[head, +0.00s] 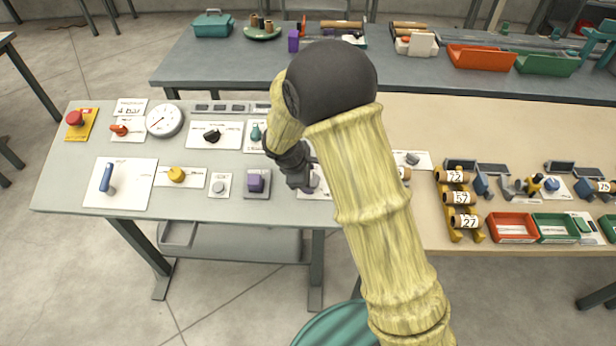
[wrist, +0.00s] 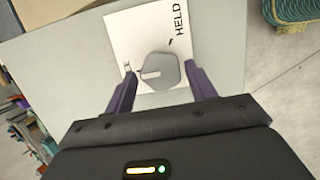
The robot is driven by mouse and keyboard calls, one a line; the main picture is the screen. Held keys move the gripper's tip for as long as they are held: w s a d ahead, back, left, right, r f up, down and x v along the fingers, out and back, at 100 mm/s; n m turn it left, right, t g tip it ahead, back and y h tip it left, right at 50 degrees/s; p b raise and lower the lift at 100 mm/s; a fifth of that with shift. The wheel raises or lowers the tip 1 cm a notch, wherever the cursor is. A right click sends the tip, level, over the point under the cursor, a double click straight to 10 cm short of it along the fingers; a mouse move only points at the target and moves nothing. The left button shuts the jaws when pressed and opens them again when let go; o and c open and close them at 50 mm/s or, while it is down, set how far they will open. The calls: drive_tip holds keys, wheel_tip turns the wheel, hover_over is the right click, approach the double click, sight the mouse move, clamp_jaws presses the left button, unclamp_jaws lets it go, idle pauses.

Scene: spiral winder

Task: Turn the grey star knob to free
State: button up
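The grey star knob (wrist: 162,76) sits on a white plate (wrist: 128,36) in the wrist view. A pale mark on the knob lies on its left side. The word HELD is printed at the plate's upper right, beside a short black tick. A small mark at the plate's left edge is too small to read. My gripper (wrist: 160,70) is open, with one purple finger on each side of the knob and gaps showing between. In the head view my gripper (head: 294,168) is over the panel, and my arm hides most of the knob and its plate.
Numbered spools (head: 455,198) and red and green trays (head: 513,226) stand to the right.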

drive_tip(key=shift+o, duration=0.2)
drive_tip(key=b+v, duration=0.1)
drive_tip(key=v, duration=1.6)
drive_tip(key=shift+r, duration=0.2)
drive_tip(key=shift+a, duration=0.15)
drive_tip(key=s+d+f+m+y, duration=0.1)
drive_tip(key=s+d+f+m, duration=0.1)
drive_tip(key=s+d+m, duration=0.2)
drive_tip(key=s+d+f+m+y, duration=0.1)
drive_tip(key=s+d+f+m, duration=0.1)
drive_tip(key=s+d+m, duration=0.2)
drive_tip(key=s+d+f+m+g+y, duration=0.1)
drive_tip(key=s+d+f+m, duration=0.1)
drive_tip(key=s+d+m, duration=0.3)
drive_tip(key=d+m, duration=0.4)
drive_tip(key=d, duration=0.4)
drive_tip(key=shift+f, duration=0.25)
drive_tip(key=shift+s, duration=0.1)
